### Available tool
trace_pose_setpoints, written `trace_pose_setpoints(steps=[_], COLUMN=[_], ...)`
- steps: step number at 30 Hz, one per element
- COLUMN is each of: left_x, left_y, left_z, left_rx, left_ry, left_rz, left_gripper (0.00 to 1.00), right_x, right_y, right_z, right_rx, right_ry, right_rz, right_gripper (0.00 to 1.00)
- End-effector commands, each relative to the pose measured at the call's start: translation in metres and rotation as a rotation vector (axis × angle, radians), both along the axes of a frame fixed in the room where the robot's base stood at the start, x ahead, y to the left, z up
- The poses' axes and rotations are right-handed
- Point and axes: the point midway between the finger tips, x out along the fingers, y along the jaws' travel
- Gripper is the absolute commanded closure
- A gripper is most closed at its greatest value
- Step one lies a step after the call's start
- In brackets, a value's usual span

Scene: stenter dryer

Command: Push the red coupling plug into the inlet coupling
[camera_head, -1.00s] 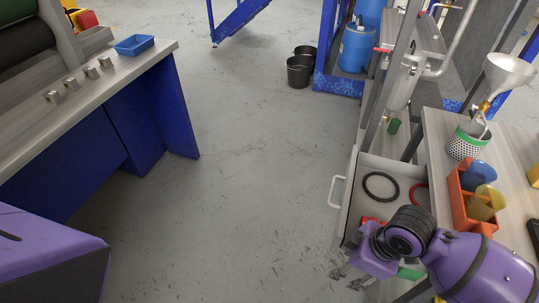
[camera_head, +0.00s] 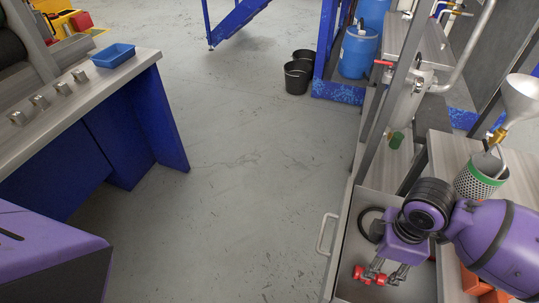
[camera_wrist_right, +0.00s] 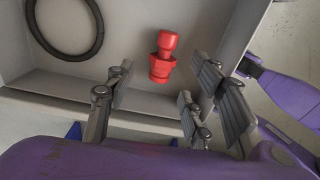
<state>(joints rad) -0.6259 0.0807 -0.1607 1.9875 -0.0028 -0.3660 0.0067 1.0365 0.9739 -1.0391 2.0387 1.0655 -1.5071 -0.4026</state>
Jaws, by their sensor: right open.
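The red coupling plug (camera_head: 358,272) lies on the floor of an open grey drawer at the lower right of the head view. In the right wrist view the plug (camera_wrist_right: 160,60) lies beyond the fingers, near the drawer's wall and apart from both fingers. My right gripper (camera_head: 383,271) is over the drawer, open and empty, its fingertips close to the plug in the head view. In the right wrist view its fingers (camera_wrist_right: 168,95) stand wide apart. My left gripper is not in view. I cannot make out the inlet coupling for certain.
A black ring (camera_wrist_right: 65,25) lies in the drawer (camera_head: 345,235), whose handle (camera_head: 326,233) sticks out left. A funnel (camera_head: 520,100) and a perforated cup (camera_head: 478,178) stand right, near my arm. A blue tray (camera_head: 113,56) sits on the left bench. Open floor lies between.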

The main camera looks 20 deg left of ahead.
Motion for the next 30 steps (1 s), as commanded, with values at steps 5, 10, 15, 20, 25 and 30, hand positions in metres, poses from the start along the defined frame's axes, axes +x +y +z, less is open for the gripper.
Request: trace_pose_setpoints(steps=[5, 10, 15, 20, 25, 30], left_x=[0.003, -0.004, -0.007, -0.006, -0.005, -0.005], left_y=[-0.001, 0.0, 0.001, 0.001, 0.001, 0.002], left_z=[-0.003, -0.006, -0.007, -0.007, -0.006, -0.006], left_rx=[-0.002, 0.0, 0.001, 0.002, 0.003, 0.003], left_ry=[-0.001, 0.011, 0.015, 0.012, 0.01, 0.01], left_rz=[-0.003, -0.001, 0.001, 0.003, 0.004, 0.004], left_gripper=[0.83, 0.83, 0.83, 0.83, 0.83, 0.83], right_x=[-0.002, -0.001, -0.002, -0.001, -0.001, -0.001], right_y=[-0.001, -0.002, -0.008, -0.007, -0.006, -0.007], right_z=[-0.021, -0.033, -0.058, -0.076, -0.076, -0.076], right_rx=[-0.001, 0.0, -0.002, -0.001, 0.0, 0.0], right_ry=[0.007, 0.004, 0.005, 0.002, 0.0, 0.0], right_rz=[0.0, 0.0, -0.002, 0.001, 0.001, 0.001], right_gripper=[0.51, 0.51, 0.51, 0.51, 0.51, 0.68])
